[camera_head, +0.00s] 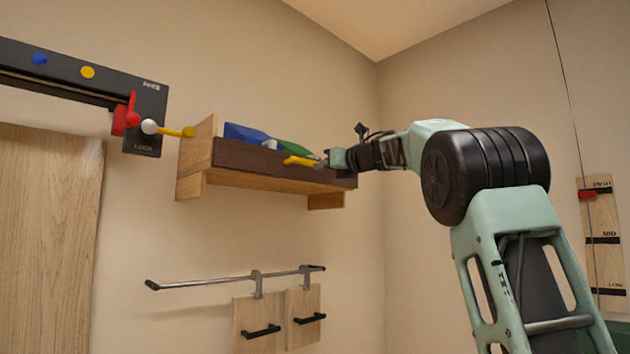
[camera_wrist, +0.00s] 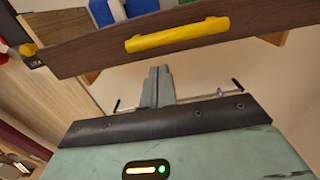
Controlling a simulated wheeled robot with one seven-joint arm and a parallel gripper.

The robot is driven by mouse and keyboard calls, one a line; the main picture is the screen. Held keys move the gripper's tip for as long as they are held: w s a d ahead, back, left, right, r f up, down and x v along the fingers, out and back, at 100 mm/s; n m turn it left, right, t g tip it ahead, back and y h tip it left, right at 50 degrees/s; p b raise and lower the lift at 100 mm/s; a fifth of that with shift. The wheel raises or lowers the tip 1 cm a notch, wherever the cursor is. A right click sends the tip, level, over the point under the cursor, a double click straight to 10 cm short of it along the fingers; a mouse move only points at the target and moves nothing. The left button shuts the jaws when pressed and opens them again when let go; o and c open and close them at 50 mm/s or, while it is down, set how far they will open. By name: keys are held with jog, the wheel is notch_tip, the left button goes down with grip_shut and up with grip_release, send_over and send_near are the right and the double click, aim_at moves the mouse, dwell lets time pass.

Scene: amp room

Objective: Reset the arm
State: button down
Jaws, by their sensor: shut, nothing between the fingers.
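My arm reaches from the right across the head view toward a wall shelf box with a dark brown front (camera_head: 240,160). My gripper (camera_head: 322,163) is at the right part of that front, close to a yellow handle (camera_head: 299,161). In the wrist view my gripper (camera_wrist: 158,72) has its grey fingers together and empty. The yellow handle (camera_wrist: 178,35) lies beyond the fingertips on the dark brown front (camera_wrist: 255,20). I see a gap between the fingertips and the handle in the wrist view.
Blue (camera_head: 246,133) and green (camera_head: 293,146) items sit in the box. A dark panel (camera_head: 60,73) with a red latch (camera_head: 127,115) and yellow-tipped lever (camera_head: 172,130) is at left. A rail (camera_head: 215,282) with hanging wooden boards is below. A slotted wooden board (camera_head: 603,240) is at right.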

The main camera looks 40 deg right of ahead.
jog(key=shift+s+d+r+b, duration=0.15)
jog(key=shift+s+r, duration=0.45)
jog(key=shift+s, duration=0.35)
jog(key=shift+s+d+r+b, duration=0.15)
jog(key=shift+s+r, duration=0.4)
jog(key=shift+s, duration=0.4)
